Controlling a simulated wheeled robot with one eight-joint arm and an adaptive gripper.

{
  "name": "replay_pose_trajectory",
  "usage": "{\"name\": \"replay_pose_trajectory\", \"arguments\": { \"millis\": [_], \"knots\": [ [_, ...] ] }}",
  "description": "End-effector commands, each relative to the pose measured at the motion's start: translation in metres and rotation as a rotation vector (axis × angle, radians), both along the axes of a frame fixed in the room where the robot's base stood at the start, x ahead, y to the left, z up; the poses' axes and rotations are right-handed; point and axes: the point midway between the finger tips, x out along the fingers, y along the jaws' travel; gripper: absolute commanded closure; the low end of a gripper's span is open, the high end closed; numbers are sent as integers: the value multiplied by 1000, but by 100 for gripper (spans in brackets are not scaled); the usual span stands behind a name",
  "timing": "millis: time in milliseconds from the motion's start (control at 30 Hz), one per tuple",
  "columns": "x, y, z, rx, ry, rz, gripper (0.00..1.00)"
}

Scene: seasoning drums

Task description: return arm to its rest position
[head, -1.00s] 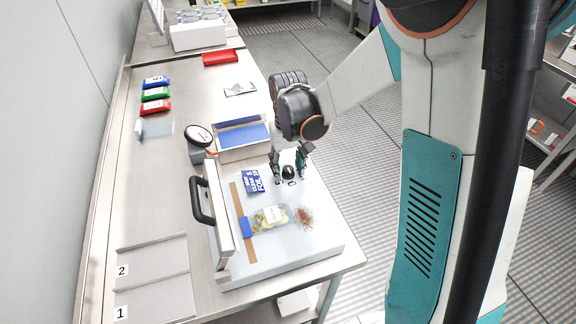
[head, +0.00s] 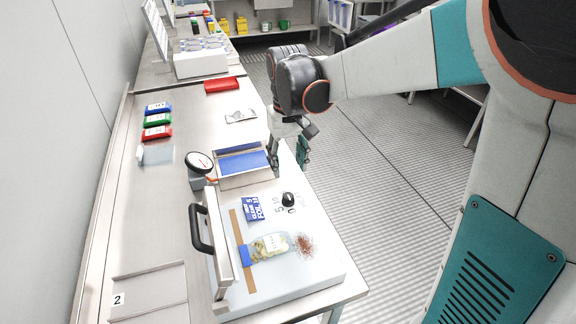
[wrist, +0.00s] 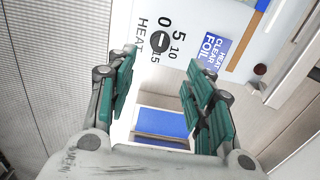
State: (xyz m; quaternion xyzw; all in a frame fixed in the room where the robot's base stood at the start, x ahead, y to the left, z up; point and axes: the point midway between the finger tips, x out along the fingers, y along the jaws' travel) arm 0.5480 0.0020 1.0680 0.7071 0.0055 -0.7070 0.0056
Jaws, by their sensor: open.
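My gripper (head: 289,155) hangs from my arm past the right edge of the bench, beside the blue-lined box. In the wrist view its two green-padded fingers (wrist: 160,95) stand wide apart with nothing between them. Beyond them show the heat dial (wrist: 158,43) and the blue-lined box (wrist: 160,122). In the head view my arm reaches in from the right, its dark wrist joint above the gripper. The gripper touches nothing that I can see.
The heat sealer (head: 310,275) stands at the bench front, its black-handled lever (head: 200,230) raised. A clear bag (head: 270,245) lies on it beside reddish spilled bits (head: 304,245). Red, green and blue packs (head: 157,120) lie at the left. The floor (head: 400,160) to the right is open.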

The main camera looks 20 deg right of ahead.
Motion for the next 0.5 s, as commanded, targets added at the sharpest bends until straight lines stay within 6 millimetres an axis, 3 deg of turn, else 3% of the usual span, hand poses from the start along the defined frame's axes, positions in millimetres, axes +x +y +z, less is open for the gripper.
{"name": "replay_pose_trajectory", "arguments": {
  "millis": [500],
  "knots": [
    [-8, 0, 6, 0, -21, -1, 52]
  ]
}}
